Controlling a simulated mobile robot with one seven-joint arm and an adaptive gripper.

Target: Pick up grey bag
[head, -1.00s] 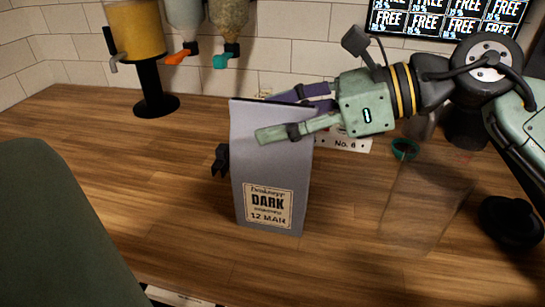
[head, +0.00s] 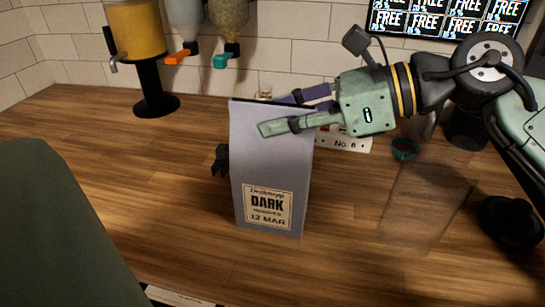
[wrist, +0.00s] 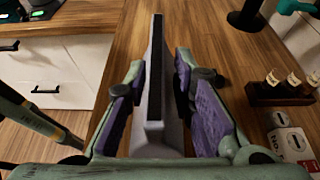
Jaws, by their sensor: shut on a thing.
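The grey bag (head: 270,160) stands upright on the wooden counter (head: 150,190) in the head view, with a "DARK 12 MAR" label low on its front. My gripper (head: 277,113) reaches in from the right near the bag's top. One finger lies across the front face; the other is behind, partly hidden by the bag. The gripper is shut on the bag. In the wrist view, the bag's narrow dark top edge (wrist: 155,75) runs between the two purple finger pads. The bag's base appears to rest on the counter.
A clear container (head: 425,205) stands right of the bag, with a black round object (head: 508,222) beyond it. Dispensers (head: 137,35) stand at the back left. The wrist view shows a dark rack (wrist: 280,88) at right.

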